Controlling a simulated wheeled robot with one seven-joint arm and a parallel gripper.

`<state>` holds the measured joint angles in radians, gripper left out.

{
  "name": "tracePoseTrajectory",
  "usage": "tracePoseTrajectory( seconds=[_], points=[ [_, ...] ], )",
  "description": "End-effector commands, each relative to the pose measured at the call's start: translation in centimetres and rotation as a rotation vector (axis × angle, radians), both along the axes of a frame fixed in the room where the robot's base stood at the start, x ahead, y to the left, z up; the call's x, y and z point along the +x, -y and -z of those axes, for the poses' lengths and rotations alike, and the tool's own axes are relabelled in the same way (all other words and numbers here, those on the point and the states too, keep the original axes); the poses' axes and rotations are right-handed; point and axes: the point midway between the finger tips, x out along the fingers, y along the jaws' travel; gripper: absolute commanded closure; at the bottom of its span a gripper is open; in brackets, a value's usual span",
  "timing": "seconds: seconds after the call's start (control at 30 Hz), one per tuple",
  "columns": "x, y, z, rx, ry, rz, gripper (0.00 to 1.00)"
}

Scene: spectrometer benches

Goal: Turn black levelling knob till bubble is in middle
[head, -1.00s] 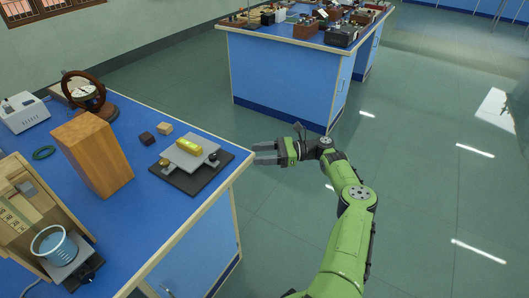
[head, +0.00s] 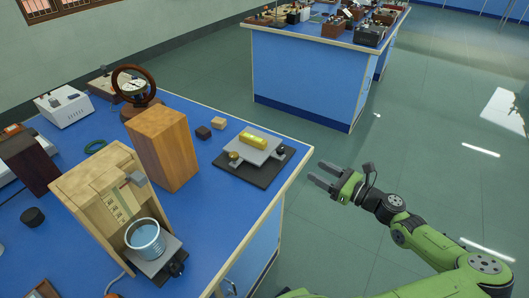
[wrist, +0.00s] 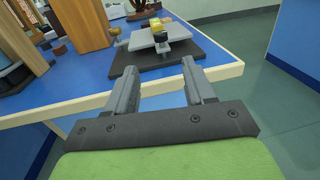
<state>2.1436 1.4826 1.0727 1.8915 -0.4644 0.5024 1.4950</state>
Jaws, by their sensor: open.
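The levelling stand is a grey plate (head: 254,150) on a black base (head: 238,172), near the right edge of the blue bench. A yellow spirit level (head: 254,141) lies on the plate; its bubble is too small to make out. The black levelling knob (head: 281,149) is at the plate's right corner and also shows in the wrist view (wrist: 162,47). A brass knob (head: 234,156) is at the left corner. My gripper (head: 318,174) is open and empty, just off the bench edge, right of the stand. In the wrist view its fingers (wrist: 159,68) point toward the black knob, apart from it.
The bench edge (head: 283,196) lies between my gripper and the stand. A tall wooden block (head: 162,148), small dark (head: 203,132) and light (head: 219,123) blocks, and a blue beaker (head: 146,241) stand left of it. The floor to the right is free.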

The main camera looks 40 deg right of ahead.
Motion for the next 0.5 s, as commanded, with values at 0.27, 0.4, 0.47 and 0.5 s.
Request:
tracePoseTrajectory(
  seconds=[0.27, 0.4, 0.47, 0.5],
  points=[
    [6.4, -1.6, 0.4, -0.001, 0.001, -0.011, 0.46],
    [9.9, -2.4, 0.4, -0.001, 0.002, -0.011, 0.46],
    [11.3, -2.7, 0.4, -0.001, 0.001, -0.01, 0.46],
    [12.1, -2.9, 0.3, -0.001, 0.001, -0.01, 0.46]
  ],
)
